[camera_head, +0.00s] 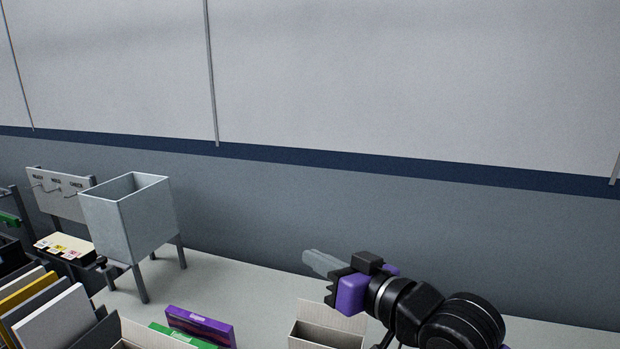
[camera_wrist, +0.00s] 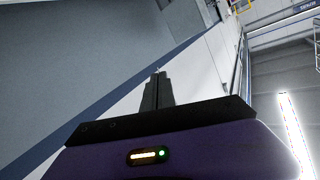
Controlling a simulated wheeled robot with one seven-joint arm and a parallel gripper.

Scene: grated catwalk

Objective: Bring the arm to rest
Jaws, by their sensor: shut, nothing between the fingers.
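My gripper (camera_head: 318,262) is at the lower right of the head view, raised above the table and pointing left. Its grey fingers are together and hold nothing. My black and purple wrist and arm reach in from the bottom right. In the wrist view my gripper (camera_wrist: 158,80) shows as dark fingers pressed together in the middle, with the wall and ceiling behind and nothing between them.
A pale table (camera_head: 240,290) runs along the wall. A grey open-topped bin on legs (camera_head: 125,222) stands left. An open box (camera_head: 327,336) lies below my gripper. A purple box (camera_head: 200,326), a green box (camera_head: 172,336) and several upright folders (camera_head: 45,310) are at the front left.

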